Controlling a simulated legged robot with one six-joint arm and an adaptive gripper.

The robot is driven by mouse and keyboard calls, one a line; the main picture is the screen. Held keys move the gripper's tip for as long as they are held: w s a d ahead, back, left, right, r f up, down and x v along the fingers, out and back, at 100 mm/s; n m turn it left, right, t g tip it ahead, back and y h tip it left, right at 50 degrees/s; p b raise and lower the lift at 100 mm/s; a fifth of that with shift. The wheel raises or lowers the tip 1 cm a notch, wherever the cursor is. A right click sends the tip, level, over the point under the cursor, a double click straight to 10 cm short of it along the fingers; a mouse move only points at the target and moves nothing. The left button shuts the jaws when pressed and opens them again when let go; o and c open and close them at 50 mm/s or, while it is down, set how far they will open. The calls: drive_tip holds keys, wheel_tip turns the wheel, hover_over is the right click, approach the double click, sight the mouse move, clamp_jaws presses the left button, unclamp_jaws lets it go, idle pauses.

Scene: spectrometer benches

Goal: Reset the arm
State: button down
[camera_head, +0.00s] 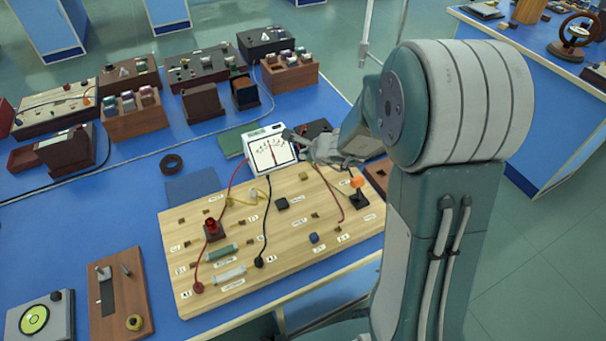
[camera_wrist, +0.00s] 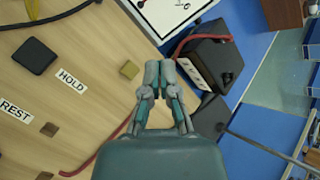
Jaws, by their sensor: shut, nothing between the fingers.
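My gripper (camera_head: 290,136) is at the end of my arm, over the back edge of the wooden circuit board (camera_head: 190,222) in the head view. In the wrist view my gripper (camera_wrist: 159,72) has its fingertips together, with nothing between them. The board (camera_wrist: 70,120) lies below it at the left, with labels reading HOLD (camera_wrist: 71,82) and REST (camera_wrist: 15,111). A white dial meter (camera_head: 268,155) stands behind the board, close to the gripper in the head view. I cannot tell whether the gripper touches anything.
A dark box with a red lead (camera_wrist: 205,58) is right of the fingers in the wrist view. Red, black and yellow wires cross the board. A red knob (camera_head: 213,228) and an orange-topped switch (camera_head: 358,188) stand on it.

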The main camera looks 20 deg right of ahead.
idle(0.3)
drive_tip(key=s+a+r+n+g+y, duration=0.2)
drive_tip(key=s+a+r+n, duration=0.5)
drive_tip(key=s+r+n, duration=0.55)
drive_tip(key=s+d+r+n+h, duration=0.2)
drive_tip(key=s+d+n, duration=0.1)
drive_tip(key=s+n, duration=0.2)
drive_tip(key=s+d+r+n+h, duration=0.2)
drive_tip(key=s+n, duration=0.3)
drive_tip(key=s, duration=0.5)
drive_tip(key=shift+d+r+g+h, duration=0.35)
drive_tip(key=shift+d+g+h, duration=0.05)
drive_tip(key=shift+d+h, duration=0.4)
drive_tip(key=shift+s+a, duration=0.1)
drive_tip(key=shift+a, duration=0.05)
